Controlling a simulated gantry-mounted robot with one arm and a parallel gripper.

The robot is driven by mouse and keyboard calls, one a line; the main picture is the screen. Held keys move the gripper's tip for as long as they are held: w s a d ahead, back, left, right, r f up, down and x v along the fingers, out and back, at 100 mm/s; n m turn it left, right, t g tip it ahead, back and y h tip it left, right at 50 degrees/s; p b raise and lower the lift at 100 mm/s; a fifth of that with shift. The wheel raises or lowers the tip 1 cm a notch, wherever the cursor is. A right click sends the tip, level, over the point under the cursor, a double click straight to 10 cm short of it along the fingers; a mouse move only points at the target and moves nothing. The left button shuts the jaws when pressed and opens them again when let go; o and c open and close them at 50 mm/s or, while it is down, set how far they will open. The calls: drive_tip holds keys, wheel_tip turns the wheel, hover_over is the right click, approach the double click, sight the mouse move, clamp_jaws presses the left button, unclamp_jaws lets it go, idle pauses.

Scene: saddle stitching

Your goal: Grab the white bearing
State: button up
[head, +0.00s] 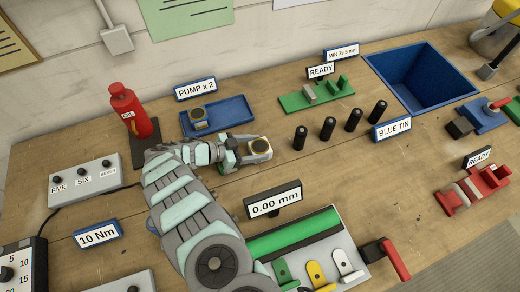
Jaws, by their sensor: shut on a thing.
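My gripper (246,154) is at the end of my arm, low over the middle of the table. It is shut on a pale bearing (260,147) with a dark round centre. The fingers partly hide the bearing, and I cannot tell whether it touches the table. A similar part (199,118) with a round top and a darker, bluish side sits on the blue tray (232,111), behind and left of my gripper, by the "PUMP x 2" sign (195,88).
A red oil bottle (131,112) stands left of the tray. Several black cylinders (328,128) stand to the right of my gripper. A deep blue bin (425,82) is at the back right. The "0.00 mm" display (273,200) stands close in front.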

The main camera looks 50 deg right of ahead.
drive_tip(key=c, duration=0.5)
drive_tip(key=shift+c, duration=0.2)
